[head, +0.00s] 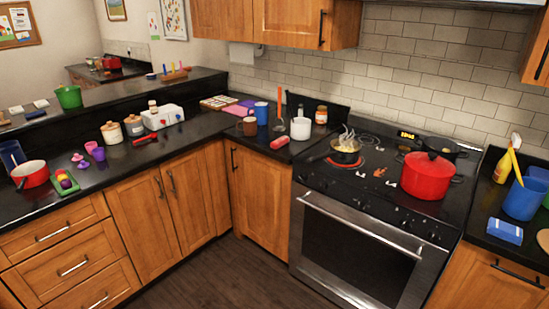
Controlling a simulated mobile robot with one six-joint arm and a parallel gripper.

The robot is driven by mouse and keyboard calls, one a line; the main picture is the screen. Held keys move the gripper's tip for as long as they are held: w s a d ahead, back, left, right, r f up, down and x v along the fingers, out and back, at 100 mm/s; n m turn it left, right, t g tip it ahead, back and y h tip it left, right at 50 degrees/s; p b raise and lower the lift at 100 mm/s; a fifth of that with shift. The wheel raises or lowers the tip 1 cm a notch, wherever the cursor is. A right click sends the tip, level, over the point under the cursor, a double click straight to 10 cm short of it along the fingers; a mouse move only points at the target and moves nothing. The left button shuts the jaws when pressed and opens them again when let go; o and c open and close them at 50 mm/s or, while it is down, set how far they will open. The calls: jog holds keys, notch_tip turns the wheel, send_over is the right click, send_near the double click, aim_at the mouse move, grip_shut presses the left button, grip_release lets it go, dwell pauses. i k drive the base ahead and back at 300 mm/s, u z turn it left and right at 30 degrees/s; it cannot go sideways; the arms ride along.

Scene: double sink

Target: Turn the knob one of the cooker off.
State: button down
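The cooker (372,222) stands right of the corner, with a black glass top and a steel-edged oven door. Several small dark knobs (363,206) run along its sloping front edge; I cannot read their labels or settings, so which is knob one is unclear. A small dark pan (345,155) with steaming yellowish contents sits at the left of the hob, with red rings showing near it. A large red pot (427,177) stands at the right, with a dark pan (450,147) behind it. My gripper is not in view.
A red object (280,143) and a white container (300,128) are on the counter left of the cooker. The wooden floor (225,280) before the cooker looks clear.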

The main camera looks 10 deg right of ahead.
aim_at(303, 177)
jog(key=u, duration=0.05)
jog(key=k, duration=1.05)
jog(key=z, duration=0.8)
jog(key=i, duration=1.8)
jog(key=z, duration=0.05)
